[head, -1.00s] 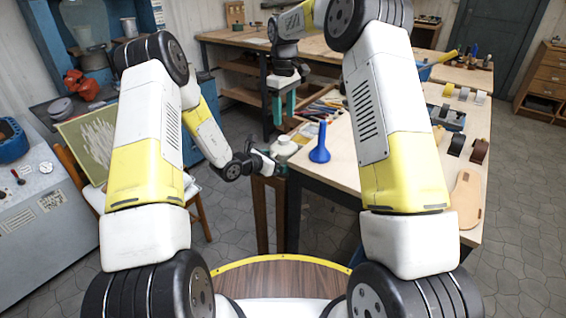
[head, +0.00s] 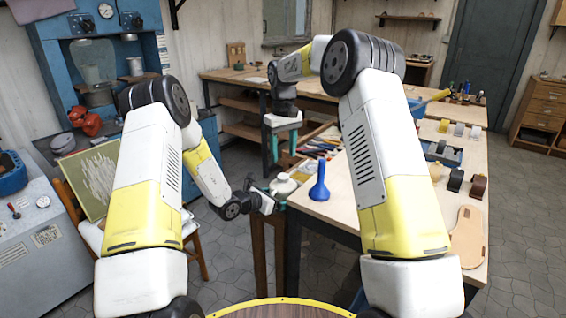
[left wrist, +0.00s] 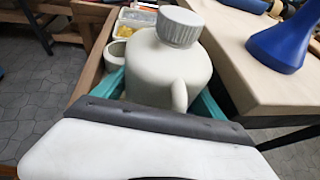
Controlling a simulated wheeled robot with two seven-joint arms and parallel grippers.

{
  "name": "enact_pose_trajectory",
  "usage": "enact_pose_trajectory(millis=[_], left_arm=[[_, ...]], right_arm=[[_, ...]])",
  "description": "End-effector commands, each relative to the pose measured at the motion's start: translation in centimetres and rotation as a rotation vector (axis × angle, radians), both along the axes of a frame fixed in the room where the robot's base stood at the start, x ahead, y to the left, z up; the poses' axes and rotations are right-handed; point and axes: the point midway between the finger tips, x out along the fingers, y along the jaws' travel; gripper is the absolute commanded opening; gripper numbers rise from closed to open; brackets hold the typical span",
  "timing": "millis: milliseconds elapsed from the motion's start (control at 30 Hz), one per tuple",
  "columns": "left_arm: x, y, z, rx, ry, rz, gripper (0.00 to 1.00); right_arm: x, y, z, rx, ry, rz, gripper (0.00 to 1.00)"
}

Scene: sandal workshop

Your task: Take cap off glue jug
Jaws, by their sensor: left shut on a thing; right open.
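The glue jug is an off-white jug (left wrist: 150,72) with a small handle on the near side. It stands upright, with its ribbed pale cap (left wrist: 180,27) on its neck. In the head view the jug (head: 283,188) shows small beside the bench corner. My left gripper (left wrist: 158,92) has its teal fingers on both sides of the jug's body and is shut on it; the finger pads are partly hidden behind the jug and wrist. My right gripper (head: 281,152) points down above the jug, open and empty, its teal fingers apart and clear of the cap.
A blue funnel-shaped thing (head: 319,182) stands on the bench (head: 345,205) just right of the jug; it also shows in the left wrist view (left wrist: 285,38). A small pale cup (left wrist: 115,52) is left of the jug. Tools and tape rolls lie farther along the bench.

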Motion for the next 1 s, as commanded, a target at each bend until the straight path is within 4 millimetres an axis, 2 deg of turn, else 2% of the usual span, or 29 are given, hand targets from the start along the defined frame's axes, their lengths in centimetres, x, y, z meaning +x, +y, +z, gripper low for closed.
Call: enact_pose_trajectory(millis=[1000], left_arm=[[0.04,0.00,0.06,0.000,-0.001,0.000,0.00]], right_arm=[[0.00,0.06,0.02,-0.002,-0.001,-2.314,0.52]])
